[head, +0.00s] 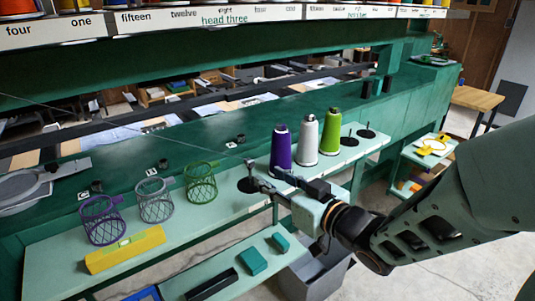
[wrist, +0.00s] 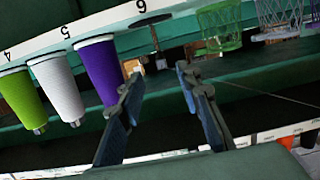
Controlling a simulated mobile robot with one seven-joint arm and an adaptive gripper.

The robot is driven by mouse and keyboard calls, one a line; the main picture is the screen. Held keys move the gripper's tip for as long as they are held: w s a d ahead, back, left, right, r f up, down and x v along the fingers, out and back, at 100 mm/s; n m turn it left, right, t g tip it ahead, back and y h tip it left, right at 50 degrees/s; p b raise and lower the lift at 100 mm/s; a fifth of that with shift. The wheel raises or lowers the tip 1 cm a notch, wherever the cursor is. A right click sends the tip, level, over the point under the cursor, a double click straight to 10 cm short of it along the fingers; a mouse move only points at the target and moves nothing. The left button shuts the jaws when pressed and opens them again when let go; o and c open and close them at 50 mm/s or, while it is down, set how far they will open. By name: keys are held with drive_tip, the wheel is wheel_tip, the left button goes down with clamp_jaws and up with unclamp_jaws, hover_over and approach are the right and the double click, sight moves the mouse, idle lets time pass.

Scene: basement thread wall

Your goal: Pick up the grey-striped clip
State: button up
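I cannot make out a grey-striped clip in either view. Small dark pieces sit along the green ledge in the head view, one of them (head: 97,186) near the purple basket; they are too small to show stripes. My gripper (head: 264,172) is over the pale bench, just left of the purple thread cone (head: 281,150). In the wrist view my gripper (wrist: 160,92) has its two fingers spread wide, with nothing between them. The purple cone (wrist: 98,72) shows there beside one finger.
White (head: 306,140) and green (head: 330,132) cones stand right of the purple one. Purple (head: 102,220), grey (head: 154,200) and green (head: 201,182) wire baskets stand left, behind a yellow level (head: 125,249). A lower shelf (head: 226,270) holds teal blocks. A grey bin (head: 318,274) stands below.

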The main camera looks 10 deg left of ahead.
sight(253, 166)
drive_tip(key=b+x, duration=0.1)
drive_tip(key=x, duration=0.9)
drive_tip(key=shift+r, duration=0.2)
clamp_jaws()
